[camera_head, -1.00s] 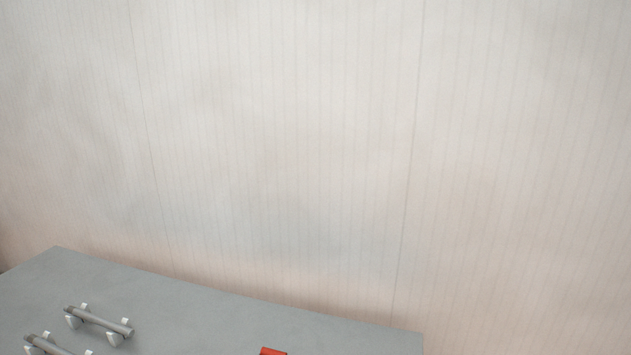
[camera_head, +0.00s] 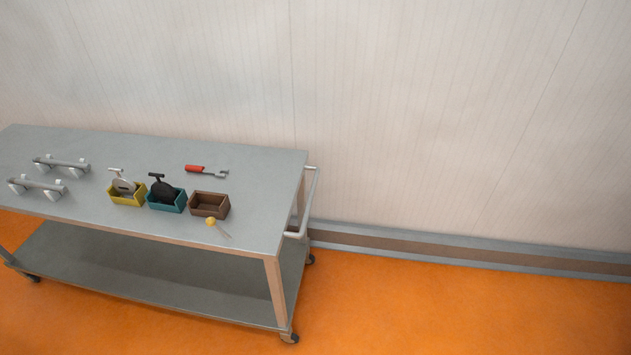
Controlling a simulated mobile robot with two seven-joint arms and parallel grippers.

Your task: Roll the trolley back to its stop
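The trolley (camera_head: 262,200) is a grey metal cart with a flat top, a lower shelf (camera_head: 140,275) and dark castors. It stands at the left of the head view, its long far side towards the pale wall. A push handle (camera_head: 311,200) sticks out from its right end. Its far left end is cut off by the picture edge. No stop for the trolley can be made out. Neither of my grippers is in view.
On the trolley top are yellow (camera_head: 127,198), teal (camera_head: 166,203) and brown (camera_head: 209,206) bins, a red-handled tool (camera_head: 206,171), a yellow-headed screwdriver-like tool (camera_head: 212,222) and two grey bars on supports (camera_head: 61,164). A grey skirting (camera_head: 460,250) runs along the wall. Orange floor (camera_head: 430,315) at right is clear.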

